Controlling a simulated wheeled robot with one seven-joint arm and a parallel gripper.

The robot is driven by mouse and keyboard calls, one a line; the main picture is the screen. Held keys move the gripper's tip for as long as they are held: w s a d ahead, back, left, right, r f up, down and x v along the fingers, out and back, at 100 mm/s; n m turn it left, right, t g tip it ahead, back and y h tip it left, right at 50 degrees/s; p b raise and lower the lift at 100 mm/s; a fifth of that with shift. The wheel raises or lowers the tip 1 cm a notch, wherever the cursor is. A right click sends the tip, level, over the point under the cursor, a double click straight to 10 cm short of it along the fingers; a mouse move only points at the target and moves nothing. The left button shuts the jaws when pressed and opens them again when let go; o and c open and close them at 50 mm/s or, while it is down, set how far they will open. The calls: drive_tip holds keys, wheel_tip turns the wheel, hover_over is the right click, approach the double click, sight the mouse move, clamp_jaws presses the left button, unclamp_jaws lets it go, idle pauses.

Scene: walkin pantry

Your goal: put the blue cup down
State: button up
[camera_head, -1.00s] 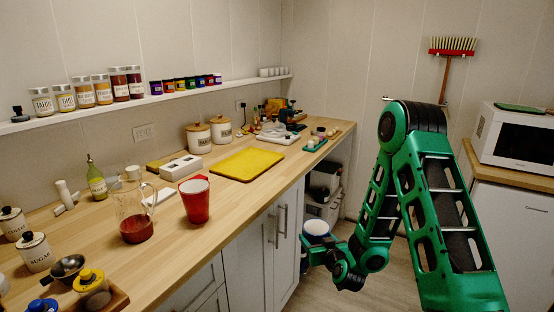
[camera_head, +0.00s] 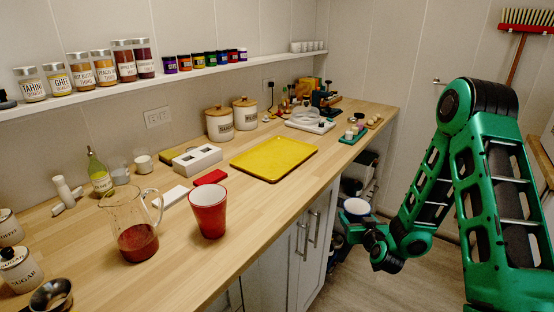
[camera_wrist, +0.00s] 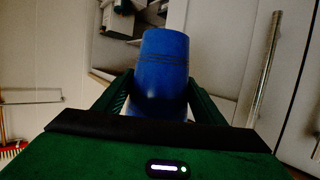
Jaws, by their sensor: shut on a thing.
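The blue cup (camera_wrist: 163,75) is held between the two fingers of my gripper (camera_wrist: 160,100), seen close up in the wrist view. In the head view the cup (camera_head: 357,207) shows mainly its pale round opening, facing up. My gripper (camera_head: 362,230) is shut on it, beside the counter's cabinet doors and below the level of the wooden counter (camera_head: 160,275). The fingertips are partly hidden in the head view by the arm and the cup.
A yellow tray (camera_head: 274,158) lies on the counter. A red cup (camera_head: 208,212) and a glass pitcher (camera_head: 136,235) with red liquid stand nearer. White boxes, canisters (camera_head: 219,124) and bottles line the back. The front edge between red cup and tray is clear.

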drive_tip(key=shift+w+d, duration=0.1)
drive_tip(key=shift+d, duration=0.2)
